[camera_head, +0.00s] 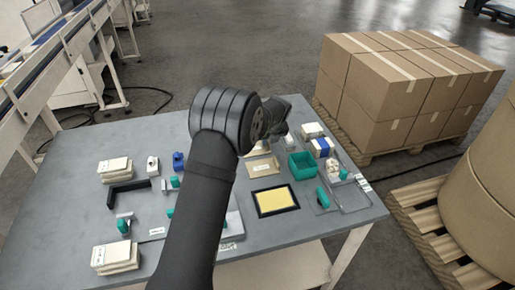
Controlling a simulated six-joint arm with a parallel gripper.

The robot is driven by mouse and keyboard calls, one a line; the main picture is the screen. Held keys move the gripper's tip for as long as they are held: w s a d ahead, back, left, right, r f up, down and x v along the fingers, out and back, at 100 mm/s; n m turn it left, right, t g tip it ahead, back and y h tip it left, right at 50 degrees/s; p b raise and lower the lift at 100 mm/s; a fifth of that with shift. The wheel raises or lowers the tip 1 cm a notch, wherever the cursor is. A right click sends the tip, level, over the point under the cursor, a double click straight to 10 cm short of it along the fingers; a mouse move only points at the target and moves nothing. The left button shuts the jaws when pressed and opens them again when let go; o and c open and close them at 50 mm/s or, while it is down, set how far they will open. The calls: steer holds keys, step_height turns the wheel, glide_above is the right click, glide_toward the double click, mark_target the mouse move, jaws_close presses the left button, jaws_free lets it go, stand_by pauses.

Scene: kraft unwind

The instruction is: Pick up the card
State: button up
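A tan, card-like flat piece (262,168) with a small pale label lies on the grey table, just right of my forearm. It may be the card, but other pale flat pieces are also in view. A yellow rectangle in a black frame (275,201) lies in front of it. My arm reaches up across the middle of the table and bends right at a large black joint. My gripper end is around the dark parts beyond that joint, above the table's far side. Its fingers are not clearly visible, and I cannot see anything held.
Stacks of pale cards or blocks (115,257) sit at the table's left (75,215). A green open bin (301,164) and a clear tray (352,197) stand at right. Several small green-handled items are scattered about. Cartons on a pallet (400,90) are beyond the table.

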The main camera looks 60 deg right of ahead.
jaws_close()
